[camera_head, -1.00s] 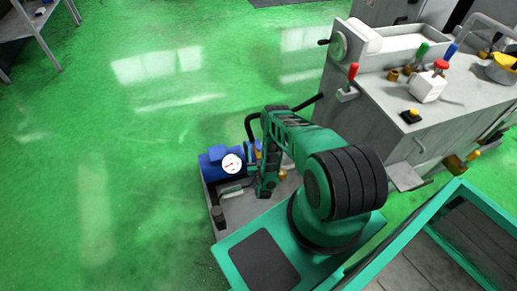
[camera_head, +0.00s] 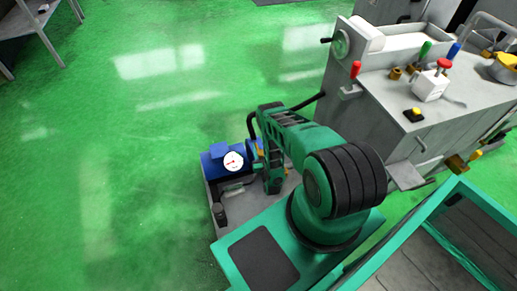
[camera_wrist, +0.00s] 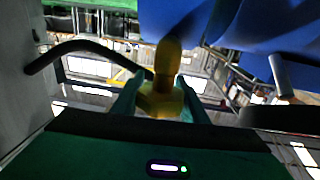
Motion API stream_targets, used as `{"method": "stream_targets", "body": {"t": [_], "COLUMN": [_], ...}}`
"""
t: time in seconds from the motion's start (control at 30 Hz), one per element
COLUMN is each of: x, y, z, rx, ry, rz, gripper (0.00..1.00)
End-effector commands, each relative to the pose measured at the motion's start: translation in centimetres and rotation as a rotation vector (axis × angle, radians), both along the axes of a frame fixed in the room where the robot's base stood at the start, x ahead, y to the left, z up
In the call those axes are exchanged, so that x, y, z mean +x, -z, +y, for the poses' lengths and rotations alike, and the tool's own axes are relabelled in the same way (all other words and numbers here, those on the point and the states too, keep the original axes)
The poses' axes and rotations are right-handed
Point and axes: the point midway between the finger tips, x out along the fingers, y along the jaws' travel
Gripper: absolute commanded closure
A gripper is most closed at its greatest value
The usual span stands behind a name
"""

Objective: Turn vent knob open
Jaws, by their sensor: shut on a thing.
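The yellow vent knob (camera_wrist: 167,62) shows in the middle of the wrist view, with a wider yellow body below its narrow upper part. My gripper (camera_wrist: 160,92) has its two teal fingers on either side of it and is shut on it. In the head view the blue pump unit (camera_head: 217,152) with a round white gauge (camera_head: 233,161) stands on a grey base left of my bent arm. My arm hides most of the gripper and the knob there, so the knob's angle cannot be told.
A dark curved hose (camera_wrist: 75,47) runs close on the left in the wrist view, and blue housing (camera_wrist: 250,25) fills the upper right. The grey grinder (camera_head: 395,110) with coloured levers stands right of the arm. The green floor (camera_head: 100,170) at left is clear.

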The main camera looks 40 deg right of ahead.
Motion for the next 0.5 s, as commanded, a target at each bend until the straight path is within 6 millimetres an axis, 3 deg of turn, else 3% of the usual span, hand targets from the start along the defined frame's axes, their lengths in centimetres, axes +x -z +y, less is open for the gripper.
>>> {"method": "stream_targets", "body": {"t": [0.5], "x": [0.5], "y": [0.1], "z": [1.7], "rx": [0.004], "ry": [-0.329], "rz": [-0.001], "gripper": [0.83]}}
